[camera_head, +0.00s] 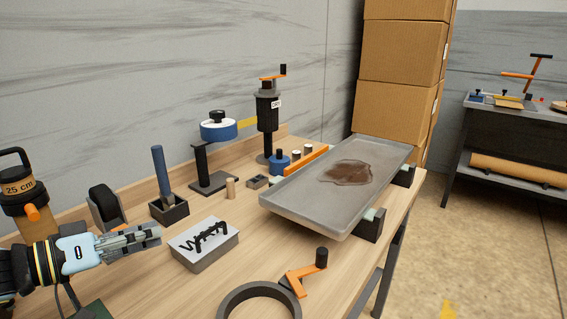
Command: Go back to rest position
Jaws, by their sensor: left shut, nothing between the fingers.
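My left gripper (135,240) comes in from the left edge above the near left part of the wooden table (265,265). Its fingers are shut with nothing between them and point right toward a grey box (206,257) marked with dark lettering. A dark handle-like shape lies on top of that box. A grey metal tray (300,205) rests on dark supports at the table's right side. A brown stain (347,172) is on the tray's surface. My right gripper is not in view.
A black tool with a crank (268,115) stands behind the tray. A blue-handled tool (161,172) stands in a dark holder. A dark ring (258,287) and an orange crank (300,279) lie at the front. Stacked cartons (400,55) rise behind the tray. Floor is open at the right.

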